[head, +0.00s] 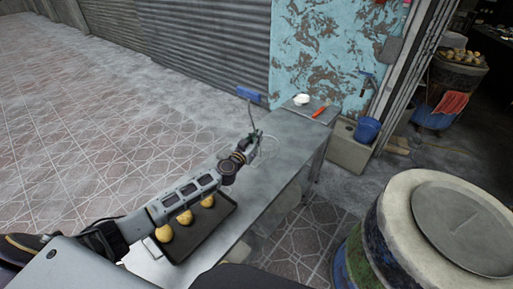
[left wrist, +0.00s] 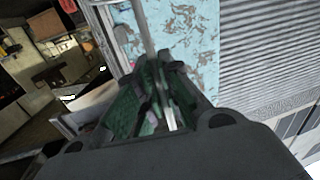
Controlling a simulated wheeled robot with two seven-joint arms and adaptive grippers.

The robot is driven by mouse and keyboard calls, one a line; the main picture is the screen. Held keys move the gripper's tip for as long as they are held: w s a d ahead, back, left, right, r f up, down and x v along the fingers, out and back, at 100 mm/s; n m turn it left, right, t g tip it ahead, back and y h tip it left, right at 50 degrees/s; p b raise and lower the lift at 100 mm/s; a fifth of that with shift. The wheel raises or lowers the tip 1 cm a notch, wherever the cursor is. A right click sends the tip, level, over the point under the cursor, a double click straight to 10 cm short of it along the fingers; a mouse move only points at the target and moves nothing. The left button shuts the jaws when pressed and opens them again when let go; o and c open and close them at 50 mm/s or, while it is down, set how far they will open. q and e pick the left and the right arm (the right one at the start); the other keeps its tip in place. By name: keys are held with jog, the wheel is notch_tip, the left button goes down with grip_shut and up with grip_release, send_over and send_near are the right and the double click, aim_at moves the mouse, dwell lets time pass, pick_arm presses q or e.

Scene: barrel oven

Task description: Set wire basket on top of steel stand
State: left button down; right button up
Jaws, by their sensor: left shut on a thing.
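My left gripper (head: 256,137) is over the long steel table (head: 285,155), which looks like the steel stand. It is shut on a thin metal rod, probably the wire basket's handle, which rises above the fingers; the rod (left wrist: 146,32) also shows in the left wrist view, between the green-padded fingers (left wrist: 160,95). A faint thin ring (head: 268,148) beside the gripper appears to be the wire basket. I cannot tell whether it touches the tabletop. My right gripper is not in view.
A dark tray (head: 205,232) with several yellow buns is on the table's near end. A white bowl (head: 302,99) and a red-handled tool (head: 320,112) lie at the far end. The barrel oven (head: 385,245) with its round lid (head: 462,228) stands at right. A blue bucket (head: 367,130) is beyond.

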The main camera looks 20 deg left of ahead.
pick_arm(q)
jog(key=shift+f, duration=0.35)
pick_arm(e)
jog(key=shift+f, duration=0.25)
